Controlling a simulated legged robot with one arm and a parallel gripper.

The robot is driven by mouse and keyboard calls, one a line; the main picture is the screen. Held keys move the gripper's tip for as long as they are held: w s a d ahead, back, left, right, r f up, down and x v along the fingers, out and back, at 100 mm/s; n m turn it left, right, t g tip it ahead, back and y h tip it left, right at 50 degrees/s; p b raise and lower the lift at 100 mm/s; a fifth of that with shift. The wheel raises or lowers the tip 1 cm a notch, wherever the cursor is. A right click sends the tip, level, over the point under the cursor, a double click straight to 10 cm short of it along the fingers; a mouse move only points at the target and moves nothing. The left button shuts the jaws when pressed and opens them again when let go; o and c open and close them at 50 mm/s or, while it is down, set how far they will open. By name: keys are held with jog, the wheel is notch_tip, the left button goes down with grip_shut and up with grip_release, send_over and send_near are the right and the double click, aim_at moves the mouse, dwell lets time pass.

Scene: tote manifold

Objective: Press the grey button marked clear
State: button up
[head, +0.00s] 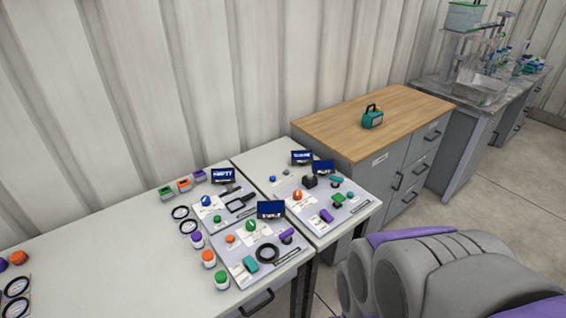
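Two pale control panels stand on the white benches, a left panel (238,262) and a right panel (347,204). Both carry small coloured knobs, buttons and dark blue displays. One display (223,175) at the back of the left panel seems to read "EMPTY". A dark grey block-like control (310,182) sits on the right panel. I cannot make out a grey button marked clear; the labels are too small to read. My gripper is not in view; a large grey and purple part, which looks like my arm, fills the lower right.
A teal lantern-like box (372,118) stands on a wood-topped cabinet (330,125). Coloured jars (221,279) and black rings (180,212) line the left panel's left side. The bench further left is mostly clear. A grey bench (470,105) with lab gear stands at the back right.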

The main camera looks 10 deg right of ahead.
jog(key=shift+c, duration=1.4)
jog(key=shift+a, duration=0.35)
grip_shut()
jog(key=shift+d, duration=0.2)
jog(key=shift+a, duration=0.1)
